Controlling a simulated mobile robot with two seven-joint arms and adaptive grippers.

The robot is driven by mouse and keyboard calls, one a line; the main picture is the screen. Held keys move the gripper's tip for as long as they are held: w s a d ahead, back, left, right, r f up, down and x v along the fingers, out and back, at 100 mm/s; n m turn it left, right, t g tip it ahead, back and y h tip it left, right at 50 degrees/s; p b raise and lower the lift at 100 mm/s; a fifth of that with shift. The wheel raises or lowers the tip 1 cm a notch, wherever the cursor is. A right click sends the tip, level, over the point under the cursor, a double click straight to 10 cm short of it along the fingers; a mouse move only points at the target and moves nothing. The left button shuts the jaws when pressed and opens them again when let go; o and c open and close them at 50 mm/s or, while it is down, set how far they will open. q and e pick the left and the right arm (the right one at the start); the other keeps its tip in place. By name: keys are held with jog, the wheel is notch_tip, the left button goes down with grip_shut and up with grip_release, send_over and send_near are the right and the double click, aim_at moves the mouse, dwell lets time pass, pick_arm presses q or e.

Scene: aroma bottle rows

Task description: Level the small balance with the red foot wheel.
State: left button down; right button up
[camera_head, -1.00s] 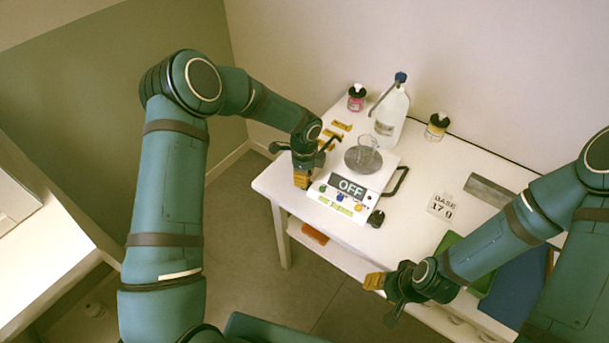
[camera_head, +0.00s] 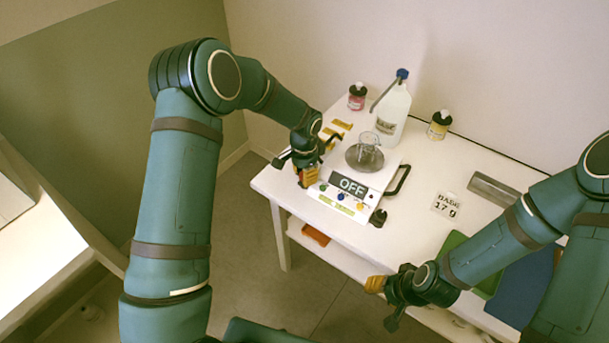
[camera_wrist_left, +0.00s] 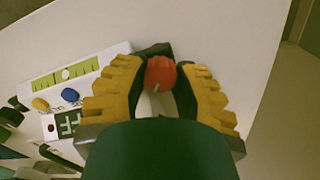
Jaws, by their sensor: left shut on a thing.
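The small balance (camera_head: 333,203) stands at the table's left front corner, with its display reading OFF and a round grey pan (camera_head: 358,163). A glass beaker (camera_head: 368,150) is on the pan. My left gripper (camera_head: 308,176) is at the balance's left side. In the left wrist view its yellow fingers are shut on the red foot wheel (camera_wrist_left: 160,72), one on each side. The yellow-green level strip (camera_wrist_left: 80,69) shows a pale bubble (camera_wrist_left: 65,73) near its middle. My right gripper (camera_head: 374,284) is near the table's front edge, away from the balance; its jaw gap is unclear.
A white bottle (camera_head: 393,112), a pink-labelled jar (camera_head: 357,97) and a yellow-labelled jar (camera_head: 438,125) stand behind the balance. A black knob (camera_head: 378,217) is at its front right. A "BASE 17 g" card (camera_head: 446,204) lies to the right.

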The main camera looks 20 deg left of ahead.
pick_arm(q)
jog(key=n, duration=0.4)
jog(key=shift+n+b, duration=0.3)
jog(key=shift+n, duration=1.5)
jog(key=c, duration=0.6)
grip_release()
jog(key=shift+c, duration=0.2)
notch_tip(320, 180, up, 12)
